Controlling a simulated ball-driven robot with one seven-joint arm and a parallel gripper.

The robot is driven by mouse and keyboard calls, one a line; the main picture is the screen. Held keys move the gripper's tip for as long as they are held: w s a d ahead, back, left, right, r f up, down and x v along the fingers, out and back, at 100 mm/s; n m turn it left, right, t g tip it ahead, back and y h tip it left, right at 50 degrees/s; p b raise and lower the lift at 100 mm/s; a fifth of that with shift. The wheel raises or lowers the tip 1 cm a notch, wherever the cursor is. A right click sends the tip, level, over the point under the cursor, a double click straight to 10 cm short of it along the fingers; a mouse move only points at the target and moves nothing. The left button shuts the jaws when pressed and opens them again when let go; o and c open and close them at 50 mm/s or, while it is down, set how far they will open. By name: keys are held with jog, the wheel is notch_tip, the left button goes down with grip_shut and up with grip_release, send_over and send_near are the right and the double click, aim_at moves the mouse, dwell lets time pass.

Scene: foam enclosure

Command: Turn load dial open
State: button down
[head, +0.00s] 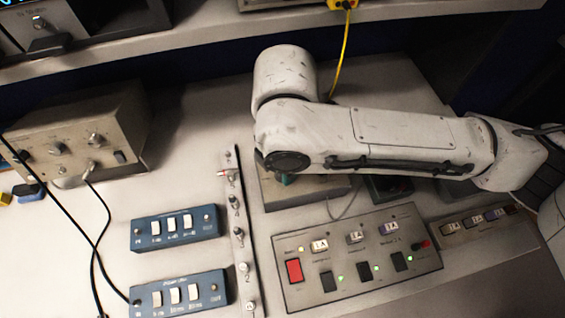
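My white arm reaches in from the right and bends above the bench. My gripper does not show; the arm seems to hide it or it is out of the picture. A box with a beige top (277,197) sits under the bend of the arm. A small teal part (286,179) shows just below the arm joint, over this box; I cannot tell if it is a dial. No dial marked as load can be made out, and the arm covers much of this area.
A beige panel (375,284) with a red switch and several labelled rockers lies in front. Two blue switch boxes (176,228) (180,294) and a connector strip (241,240) are to the left. A knobbed instrument (75,140) with black cables stands far left. A yellow cable (345,50) hangs behind.

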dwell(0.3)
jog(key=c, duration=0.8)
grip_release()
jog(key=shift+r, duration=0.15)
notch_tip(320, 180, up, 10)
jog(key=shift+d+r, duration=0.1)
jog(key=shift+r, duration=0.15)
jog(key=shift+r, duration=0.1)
